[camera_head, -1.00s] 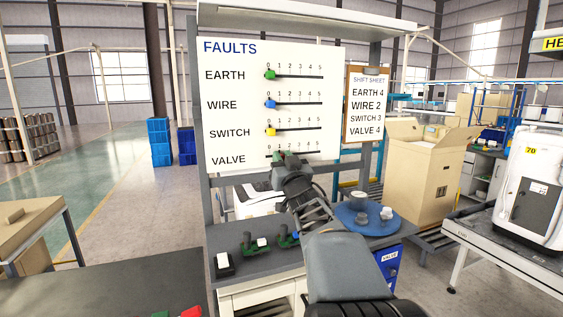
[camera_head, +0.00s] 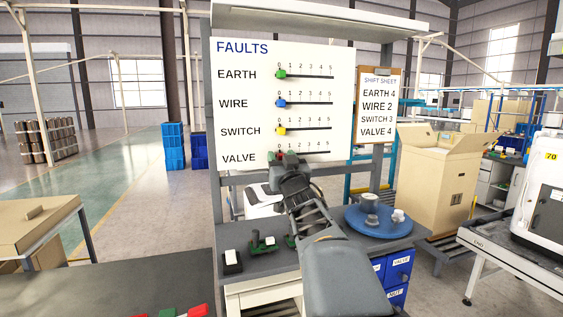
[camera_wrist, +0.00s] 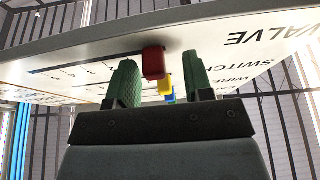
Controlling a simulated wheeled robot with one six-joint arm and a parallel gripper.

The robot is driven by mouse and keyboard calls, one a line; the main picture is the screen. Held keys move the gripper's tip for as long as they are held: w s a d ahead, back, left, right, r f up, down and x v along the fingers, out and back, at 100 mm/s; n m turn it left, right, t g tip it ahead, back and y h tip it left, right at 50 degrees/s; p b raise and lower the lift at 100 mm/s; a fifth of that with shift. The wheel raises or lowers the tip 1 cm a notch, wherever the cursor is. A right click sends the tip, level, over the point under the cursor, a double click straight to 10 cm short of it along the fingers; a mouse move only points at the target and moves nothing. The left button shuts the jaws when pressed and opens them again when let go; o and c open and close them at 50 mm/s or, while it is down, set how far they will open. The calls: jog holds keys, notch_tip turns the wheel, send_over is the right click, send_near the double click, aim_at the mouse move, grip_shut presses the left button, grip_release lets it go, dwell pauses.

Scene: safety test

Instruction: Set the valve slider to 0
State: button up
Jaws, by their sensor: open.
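The white FAULTS board (camera_head: 240,105) carries several sliders. The red VALVE slider (camera_wrist: 153,60) sits between my gripper's two green fingers in the wrist view, nearer the left finger, with a visible gap to the right one. In the wrist view it is at the VALVE-label end of its track, which runs off to the left. In the head view my gripper (camera_head: 283,156) covers most of this slider, around the 0 end of the VALVE row. My gripper is open around it; in the wrist view the fingertips (camera_wrist: 160,74) reach up beside it.
The green EARTH slider (camera_head: 281,74), blue WIRE slider (camera_head: 281,103) and yellow SWITCH slider (camera_head: 281,130) stand at 0. The shift sheet (camera_head: 379,105) reads VALVE 4. Below are a workbench with a blue round tray (camera_head: 357,226) and a cardboard box (camera_head: 437,190) at right.

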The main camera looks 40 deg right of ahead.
jog(key=b+v, duration=0.4)
jog(key=v, duration=0.9)
jog(key=shift+s+a+f, duration=0.2)
jog(key=shift+s, duration=0.1)
